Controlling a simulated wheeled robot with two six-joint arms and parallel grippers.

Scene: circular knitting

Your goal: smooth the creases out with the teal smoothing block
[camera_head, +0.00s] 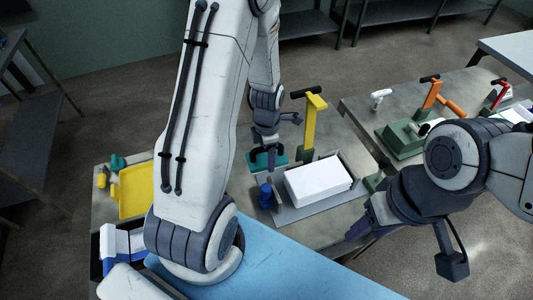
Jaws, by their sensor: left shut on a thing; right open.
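The teal smoothing block (268,160) is in my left gripper (266,147), behind the white stack and to its left. The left gripper is shut on it; I cannot tell whether the block touches the surface below. A light blue flat surface (285,262) lies in the foreground, partly hidden by my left arm. No creases can be made out on it.
A white stack (318,176) lies on a grey tray beside a yellow lever press (311,122) and a blue piece (265,196). A yellow tray (137,188) stands left. A second table (365,106) bears a green device (402,140). Bare floor separates the tables from the shelves.

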